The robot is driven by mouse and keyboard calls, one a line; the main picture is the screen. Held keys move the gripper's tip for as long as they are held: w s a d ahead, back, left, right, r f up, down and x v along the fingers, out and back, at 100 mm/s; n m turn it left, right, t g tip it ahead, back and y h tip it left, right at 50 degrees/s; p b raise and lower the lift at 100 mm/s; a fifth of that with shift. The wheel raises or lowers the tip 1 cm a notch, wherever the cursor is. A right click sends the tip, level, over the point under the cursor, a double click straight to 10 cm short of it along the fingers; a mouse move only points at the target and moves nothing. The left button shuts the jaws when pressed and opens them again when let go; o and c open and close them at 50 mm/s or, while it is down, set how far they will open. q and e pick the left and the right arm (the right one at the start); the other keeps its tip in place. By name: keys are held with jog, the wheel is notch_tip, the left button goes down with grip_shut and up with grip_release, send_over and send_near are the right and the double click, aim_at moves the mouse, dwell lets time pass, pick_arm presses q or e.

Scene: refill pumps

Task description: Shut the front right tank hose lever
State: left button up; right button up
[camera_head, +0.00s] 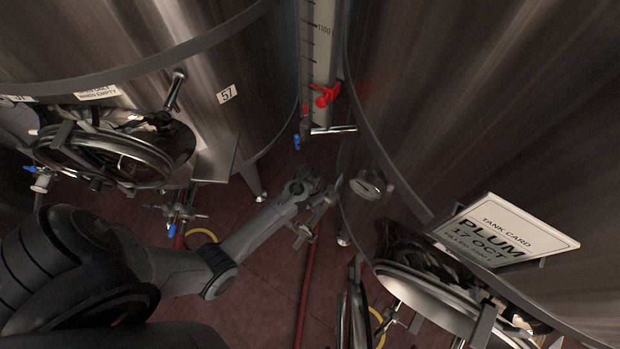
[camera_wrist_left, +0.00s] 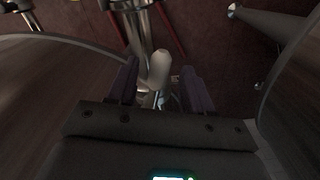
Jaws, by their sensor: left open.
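My left gripper (camera_head: 316,214) reaches in from the left, low between the two big steel tanks, beside the right tank (camera_head: 470,100). In the left wrist view its two dark fingers (camera_wrist_left: 159,88) are open and apart. A pale, rounded lever-like handle (camera_wrist_left: 159,68) on metal pipework (camera_wrist_left: 135,28) shows between them; I cannot tell whether either finger touches it. In the head view the gripper hides most of this fitting, and I cannot make out the lever's position. My right gripper is not in view.
The left tank (camera_head: 225,70) has a round hatch (camera_head: 105,155) and a blue-handled valve (camera_head: 172,230). A red valve handle (camera_head: 325,95) sits on the gauge behind. A tank card (camera_head: 505,232) and open hatch stand at right. A red hose (camera_head: 306,290) runs along the floor.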

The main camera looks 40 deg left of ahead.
pick_arm(q)
jog(key=shift+f, duration=0.75)
grip_shut()
